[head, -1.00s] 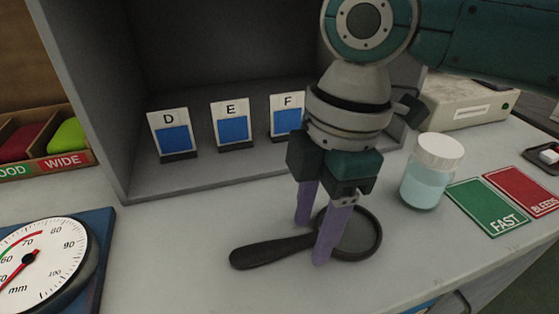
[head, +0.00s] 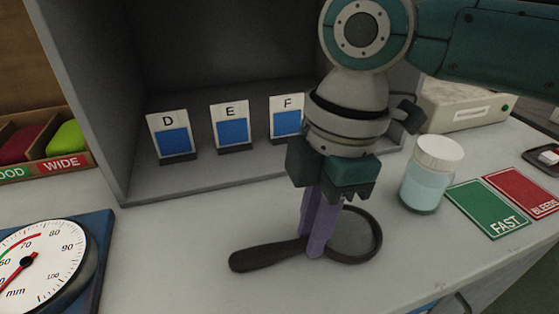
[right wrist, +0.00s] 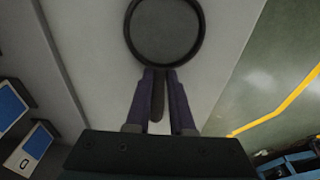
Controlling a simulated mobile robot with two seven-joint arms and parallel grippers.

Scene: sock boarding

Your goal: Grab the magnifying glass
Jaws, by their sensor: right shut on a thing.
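The dark magnifying glass (head: 268,254) lies on the light grey worktop, its handle to the left and its round lens to the right in the head view. My right gripper (head: 314,246) points down with its purple fingers shut on the handle close to the lens ring. In the right wrist view the fingertips (right wrist: 160,76) pinch the handle just below the ring of the magnifying glass (right wrist: 166,66). The glass appears to rest on the worktop. My left gripper is not in view.
A jar (head: 432,174) of pale blue liquid stands right of the lens. Beyond it lie a green FAST card (head: 487,208) and a red BLEEDS card (head: 522,193). A dial gauge (head: 40,262) is at left. Cards D, E, F (head: 232,126) stand in the grey booth (head: 112,150) behind.

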